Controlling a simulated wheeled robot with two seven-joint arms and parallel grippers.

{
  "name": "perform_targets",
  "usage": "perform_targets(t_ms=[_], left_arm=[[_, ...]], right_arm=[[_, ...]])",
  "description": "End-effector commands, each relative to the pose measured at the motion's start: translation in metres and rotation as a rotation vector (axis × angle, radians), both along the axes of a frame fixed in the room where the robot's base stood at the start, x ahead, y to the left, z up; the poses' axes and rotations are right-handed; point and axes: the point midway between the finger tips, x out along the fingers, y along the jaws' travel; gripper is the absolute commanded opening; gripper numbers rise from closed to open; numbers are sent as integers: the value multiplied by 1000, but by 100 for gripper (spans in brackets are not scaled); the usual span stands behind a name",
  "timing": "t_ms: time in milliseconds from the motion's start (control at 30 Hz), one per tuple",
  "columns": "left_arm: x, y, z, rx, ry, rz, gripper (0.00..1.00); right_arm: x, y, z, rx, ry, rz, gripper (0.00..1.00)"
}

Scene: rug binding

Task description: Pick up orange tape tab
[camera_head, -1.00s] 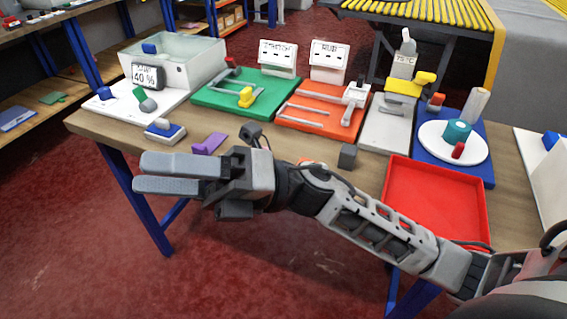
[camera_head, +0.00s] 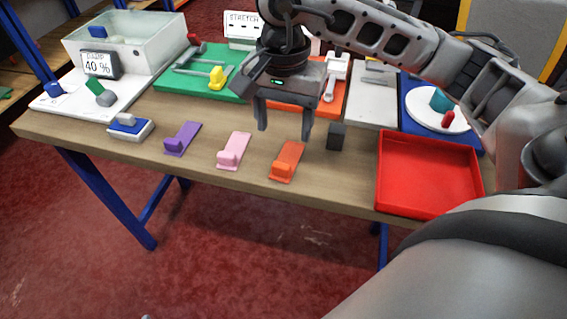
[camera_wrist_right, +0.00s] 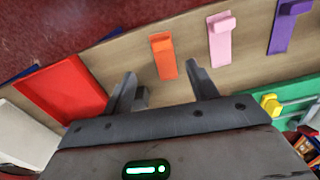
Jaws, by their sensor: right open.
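The orange tape tab (camera_head: 287,161) lies flat on the wooden table near its front edge, with a raised block at its near end. It also shows in the right wrist view (camera_wrist_right: 164,58), ahead of and between the fingertips. My right gripper (camera_head: 285,133) is open and empty, pointing down above the table behind the orange tab. In the right wrist view its two fingers (camera_wrist_right: 160,80) are spread apart, with the tab beyond them. My left gripper is not in view.
A pink tab (camera_head: 234,151) and a purple tab (camera_head: 182,138) lie left of the orange one. A dark grey cube (camera_head: 336,136) stands close to the right finger. A red tray (camera_head: 428,208) is at the right. Green and orange boards stand behind.

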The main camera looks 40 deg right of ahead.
Motion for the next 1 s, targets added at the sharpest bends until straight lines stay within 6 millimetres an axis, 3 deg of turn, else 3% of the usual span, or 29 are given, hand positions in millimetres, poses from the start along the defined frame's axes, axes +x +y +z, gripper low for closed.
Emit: perform_targets(t_ms=[133, 433, 700, 1000], left_arm=[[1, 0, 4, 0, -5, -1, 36], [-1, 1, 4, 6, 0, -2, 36], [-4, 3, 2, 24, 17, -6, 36], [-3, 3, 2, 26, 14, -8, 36]], right_arm=[[-1, 0, -29, 1, 6, 0, 58], [-1, 2, -52, 3, 5, -1, 58], [0, 5, -91, 3, 4, -1, 58], [0, 5, -97, 4, -1, 0, 58]])
